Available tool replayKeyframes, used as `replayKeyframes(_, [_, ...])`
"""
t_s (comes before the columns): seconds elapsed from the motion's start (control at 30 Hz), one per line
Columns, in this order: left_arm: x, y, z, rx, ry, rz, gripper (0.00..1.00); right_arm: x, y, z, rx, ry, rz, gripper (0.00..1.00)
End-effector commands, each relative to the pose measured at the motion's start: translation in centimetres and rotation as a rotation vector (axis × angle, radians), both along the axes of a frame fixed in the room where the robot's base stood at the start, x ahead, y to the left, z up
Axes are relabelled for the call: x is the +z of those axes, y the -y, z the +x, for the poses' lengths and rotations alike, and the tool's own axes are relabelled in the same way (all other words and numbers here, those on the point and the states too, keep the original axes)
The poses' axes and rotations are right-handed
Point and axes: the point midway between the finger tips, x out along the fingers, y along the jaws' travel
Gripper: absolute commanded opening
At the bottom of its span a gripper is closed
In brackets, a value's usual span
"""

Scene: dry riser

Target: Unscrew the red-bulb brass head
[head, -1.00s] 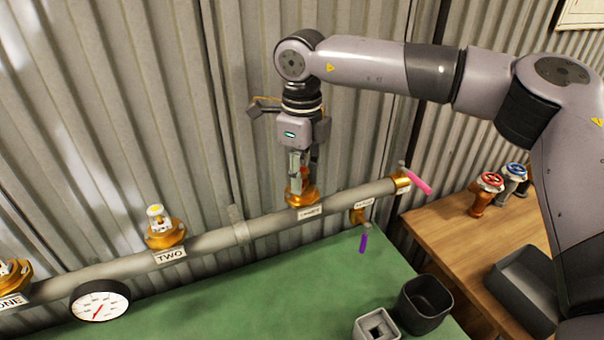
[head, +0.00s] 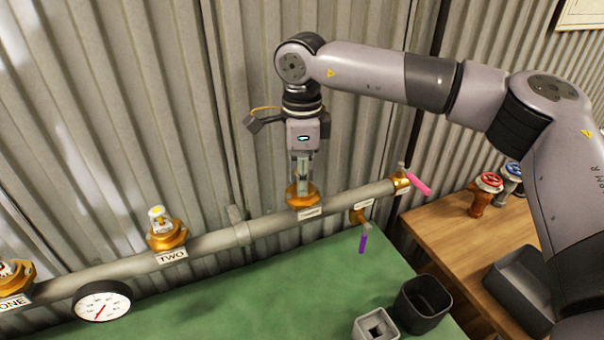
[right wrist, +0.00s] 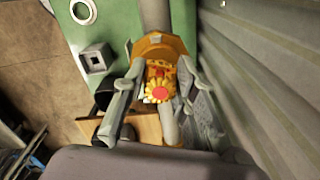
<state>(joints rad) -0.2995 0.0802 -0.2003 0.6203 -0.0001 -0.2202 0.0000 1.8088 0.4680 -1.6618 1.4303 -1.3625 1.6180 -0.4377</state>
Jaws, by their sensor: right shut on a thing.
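My right gripper (head: 302,183) points straight down at the third outlet of the grey pipe (head: 215,240). It is shut on the red-bulb brass head (right wrist: 160,88), whose red centre and yellow toothed rim show between the fingers in the right wrist view. The head sits at the orange-brass fitting (head: 303,198) on the pipe; the fingers mostly hide it in the head view. I cannot tell whether its thread is still engaged. My left gripper is not in view.
Another head stands on the fitting labelled TWO (head: 167,232), and one at ONE (head: 14,274). A gauge (head: 102,300) hangs on the pipe. Pink (head: 419,186) and purple (head: 362,243) levers are at its right end. A black bin (head: 424,303) and grey square holder (head: 375,326) stand on the green bench.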

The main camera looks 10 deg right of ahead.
Motion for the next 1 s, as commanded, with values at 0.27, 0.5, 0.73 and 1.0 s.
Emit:
replayKeyframes(0.27, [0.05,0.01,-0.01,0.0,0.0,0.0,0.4,0.12,0.02,0.06,0.021,0.002,0.001,0.0])
replayKeyframes(0.5, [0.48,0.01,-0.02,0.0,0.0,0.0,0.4,0.2,0.0,0.06,0.344,0.003,0.002,0.0])
replayKeyframes(0.73, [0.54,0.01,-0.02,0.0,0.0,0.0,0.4,0.2,0.02,0.08,0.5,0.004,0.001,0.0])
replayKeyframes(1.0, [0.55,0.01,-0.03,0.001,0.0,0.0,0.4,0.22,0.01,0.08,0.514,0.004,0.001,0.0])
